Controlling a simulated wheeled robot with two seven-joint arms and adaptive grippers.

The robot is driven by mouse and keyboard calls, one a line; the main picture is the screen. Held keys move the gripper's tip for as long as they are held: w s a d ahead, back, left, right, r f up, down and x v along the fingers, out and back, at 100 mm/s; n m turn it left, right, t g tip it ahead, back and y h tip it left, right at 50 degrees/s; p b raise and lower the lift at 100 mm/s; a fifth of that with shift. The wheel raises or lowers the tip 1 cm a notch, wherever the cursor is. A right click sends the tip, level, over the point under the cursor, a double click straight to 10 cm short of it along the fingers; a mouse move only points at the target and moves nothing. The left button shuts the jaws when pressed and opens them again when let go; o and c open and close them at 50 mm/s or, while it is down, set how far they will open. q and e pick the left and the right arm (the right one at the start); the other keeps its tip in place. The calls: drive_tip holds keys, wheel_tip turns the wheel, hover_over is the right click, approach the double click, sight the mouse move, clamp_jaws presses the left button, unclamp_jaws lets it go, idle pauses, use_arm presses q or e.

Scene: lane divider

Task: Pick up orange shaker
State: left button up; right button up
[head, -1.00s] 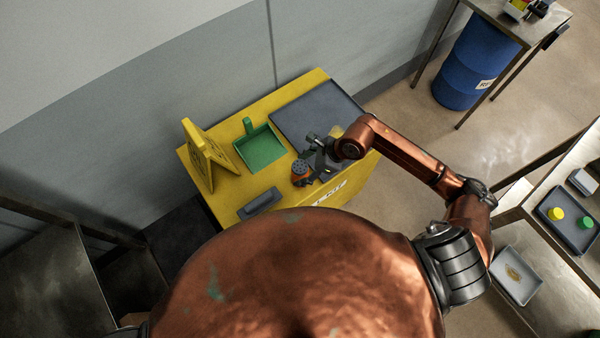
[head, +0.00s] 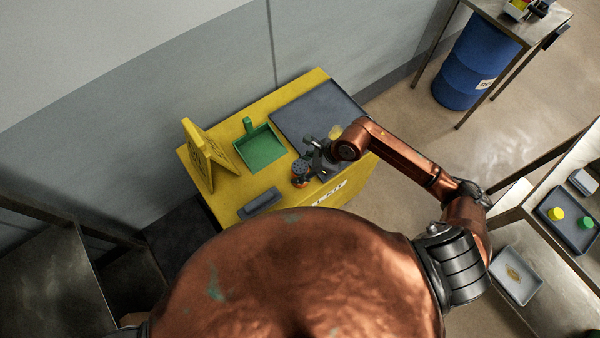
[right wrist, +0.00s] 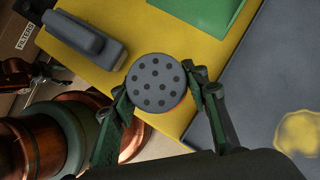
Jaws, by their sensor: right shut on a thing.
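The orange shaker (head: 300,181) has a dark grey top with holes and stands at the front edge of the yellow cabinet top (head: 225,193). In the right wrist view the shaker's perforated top (right wrist: 157,83) sits between the two fingers, and only a sliver of orange shows below it. My right gripper (head: 307,170) is shut on the shaker, with one finger on each side. In the right wrist view the gripper (right wrist: 160,92) touches it near its top. My left gripper is not in view.
A green dustpan (head: 262,150), a folded yellow sign (head: 205,158) and a small grey block (head: 260,203) stand on the cabinet. A dark mat (head: 300,110) covers its right part, with a yellow item (head: 335,132) on it. A blue barrel (head: 470,70) stands behind.

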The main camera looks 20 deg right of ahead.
drive_tip(key=c, duration=0.4)
drive_tip(key=shift+r, duration=0.1)
drive_tip(key=shift+r, duration=0.5)
drive_tip(key=s+d+r, duration=0.3)
drive_tip(key=d+r, duration=0.9)
drive_tip(key=d, duration=0.2)
drive_tip(key=shift+w+a+f+n+g+h+b, duration=0.25)
drive_tip(key=shift+a+n+g+h, duration=1.05)
drive_tip(key=shift+n, duration=2.55)
drive_tip(key=shift+w+a+r+n+g+h, duration=0.25)
drive_tip(key=shift+a+n+g+h, duration=0.4)
drive_tip(key=shift+n+g, duration=2.2)
drive_tip(key=shift+w+a+f+n+g+h+b, duration=0.15)
drive_tip(key=shift+w+a+n+g+h, duration=0.6)
drive_tip(key=shift+n, duration=4.05)
drive_tip(key=shift+s+a+h, duration=0.1)
drive_tip(key=shift+s+h, duration=0.2)
drive_tip(key=shift+s, duration=0.1)
